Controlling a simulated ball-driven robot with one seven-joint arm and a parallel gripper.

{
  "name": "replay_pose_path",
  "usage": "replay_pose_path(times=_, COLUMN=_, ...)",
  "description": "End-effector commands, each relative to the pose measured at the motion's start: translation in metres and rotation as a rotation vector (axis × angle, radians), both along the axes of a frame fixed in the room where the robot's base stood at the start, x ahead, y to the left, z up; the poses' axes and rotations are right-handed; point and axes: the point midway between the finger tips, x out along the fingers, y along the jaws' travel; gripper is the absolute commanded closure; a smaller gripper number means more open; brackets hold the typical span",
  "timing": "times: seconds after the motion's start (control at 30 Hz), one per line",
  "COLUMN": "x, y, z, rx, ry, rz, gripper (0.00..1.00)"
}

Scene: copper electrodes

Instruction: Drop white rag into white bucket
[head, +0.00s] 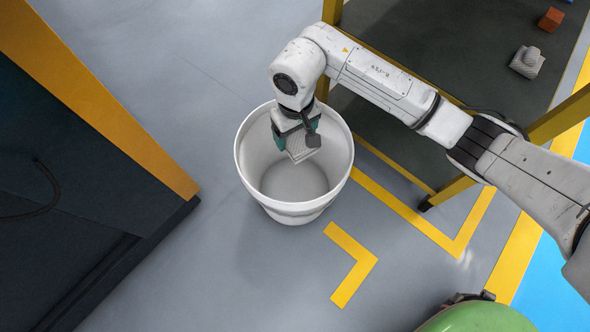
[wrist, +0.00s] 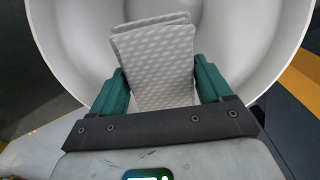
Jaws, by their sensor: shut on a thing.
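The white bucket (head: 292,210) stands upright on the grey floor in the middle of the head view. Its inside wall fills the upper part of the wrist view (wrist: 75,45). My gripper (head: 297,143) is over the bucket's opening, near its far side. Its green fingers (wrist: 160,90) are shut on the white rag (wrist: 158,50), a folded, patterned cloth. The rag (head: 303,150) also shows below the fingers in the head view, over the bucket opening. I cannot tell how far below the rim it hangs. The bucket floor shows empty where visible.
A dark cabinet with a yellow edge (head: 90,90) stands on the left. A yellow-framed dark table (head: 420,50) is at the upper right, with a grey part (head: 527,62) and an orange block (head: 550,19) on it. A green rounded object (head: 478,318) is at the lower right.

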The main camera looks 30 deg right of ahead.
Motion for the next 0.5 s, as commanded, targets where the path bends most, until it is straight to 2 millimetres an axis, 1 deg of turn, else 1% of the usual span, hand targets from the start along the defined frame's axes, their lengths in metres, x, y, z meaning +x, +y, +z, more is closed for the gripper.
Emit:
replay_pose_path(times=0.17, x=0.0, y=-0.0001, z=0.0003, rx=0.0, ry=0.0, rz=0.0, gripper=0.56)
replay_pose_path(times=0.2, x=0.0, y=-0.0001, z=0.0004, rx=0.0, ry=0.0, rz=0.0, gripper=0.18)
replay_pose_path(times=0.4, x=0.0, y=-0.0001, z=0.0003, rx=0.0, ry=0.0, rz=0.0, gripper=0.0)
replay_pose_path(times=0.5, x=0.0, y=-0.0001, z=0.0003, rx=0.0, ry=0.0, rz=0.0, gripper=0.0)
